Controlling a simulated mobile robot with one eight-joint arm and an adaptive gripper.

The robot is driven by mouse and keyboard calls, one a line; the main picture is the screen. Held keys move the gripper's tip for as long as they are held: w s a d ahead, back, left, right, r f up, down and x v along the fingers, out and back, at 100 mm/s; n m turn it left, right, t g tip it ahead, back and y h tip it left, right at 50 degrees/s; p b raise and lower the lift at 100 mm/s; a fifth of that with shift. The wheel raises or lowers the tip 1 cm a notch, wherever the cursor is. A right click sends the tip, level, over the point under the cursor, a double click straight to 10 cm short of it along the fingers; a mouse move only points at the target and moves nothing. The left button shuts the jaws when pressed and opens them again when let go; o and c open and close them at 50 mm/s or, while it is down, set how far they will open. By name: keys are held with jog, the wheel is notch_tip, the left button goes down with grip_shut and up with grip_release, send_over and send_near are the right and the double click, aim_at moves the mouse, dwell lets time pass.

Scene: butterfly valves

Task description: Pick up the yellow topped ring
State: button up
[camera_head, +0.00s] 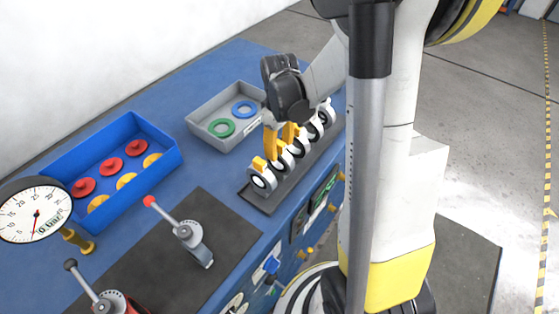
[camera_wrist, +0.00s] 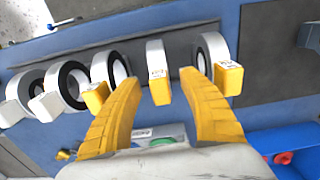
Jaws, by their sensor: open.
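A row of several upright rings stands in a dark rack (camera_head: 292,182). In the wrist view, three have yellow tops: a right one (camera_wrist: 213,52), a middle one (camera_wrist: 156,58) and a left one (camera_wrist: 108,68). My gripper (camera_wrist: 160,80) is open, its yellow fingers spread either side of the middle ring's yellow top. No grip on it shows. The left finger overlaps the left ring's top; contact is unclear. In the head view, the front ring (camera_head: 262,182) shows its yellow top, and my gripper (camera_head: 279,150) is just behind it, partly hiding the rings there.
Two white-topped rings (camera_wrist: 67,85) (camera_wrist: 24,95) stand at the left in the wrist view. A grey tray (camera_head: 205,114) holds green and blue rings. A blue tray (camera_head: 160,136) holds red and yellow parts. A lever valve (camera_head: 192,240) and gauge (camera_head: 35,212) stand nearer.

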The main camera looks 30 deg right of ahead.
jog(key=shift+s+r, duration=0.1)
grip_shut()
